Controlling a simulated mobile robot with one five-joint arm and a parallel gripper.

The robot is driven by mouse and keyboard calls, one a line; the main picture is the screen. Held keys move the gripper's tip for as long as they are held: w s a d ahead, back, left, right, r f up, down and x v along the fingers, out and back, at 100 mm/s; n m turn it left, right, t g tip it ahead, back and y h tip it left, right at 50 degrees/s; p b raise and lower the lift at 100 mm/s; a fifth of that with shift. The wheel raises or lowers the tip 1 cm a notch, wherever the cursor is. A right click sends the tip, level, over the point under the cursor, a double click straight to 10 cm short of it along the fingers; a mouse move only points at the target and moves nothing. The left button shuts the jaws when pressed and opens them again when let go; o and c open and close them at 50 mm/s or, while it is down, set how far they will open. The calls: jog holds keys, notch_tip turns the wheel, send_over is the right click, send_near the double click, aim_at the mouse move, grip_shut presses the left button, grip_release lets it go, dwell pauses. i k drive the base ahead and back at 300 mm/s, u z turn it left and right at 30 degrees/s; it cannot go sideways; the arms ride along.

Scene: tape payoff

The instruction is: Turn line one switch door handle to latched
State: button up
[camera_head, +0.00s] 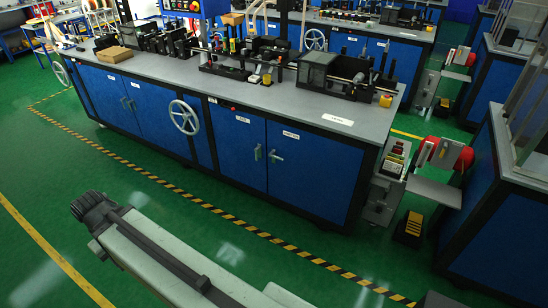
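The nearest long blue bench has two cabinet doors on its right part, a left door (236,145) and a right door (310,170). The left door's small pale handle (257,152) stands upright near the seam. The right door's handle (275,156) looks tilted. White labels sit above both, too small to read, so I cannot tell which is the line one switch door. Both doors look closed. My arm reaches across the bottom of the view; its dark end, apparently my gripper (90,207), is well in front of the bench, away from the handles. Its fingers are not clear.
Another pair of blue doors (127,103) and a grey handwheel (184,117) are further left. Black machinery stands on the bench top. A grey stand (381,199) with a red reel is at the right. Green floor with a yellow-black striped line (190,200) lies clear before the bench.

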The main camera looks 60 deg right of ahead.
aim_at(272, 154)
jog(key=i, duration=0.9)
jog(key=z, duration=0.05)
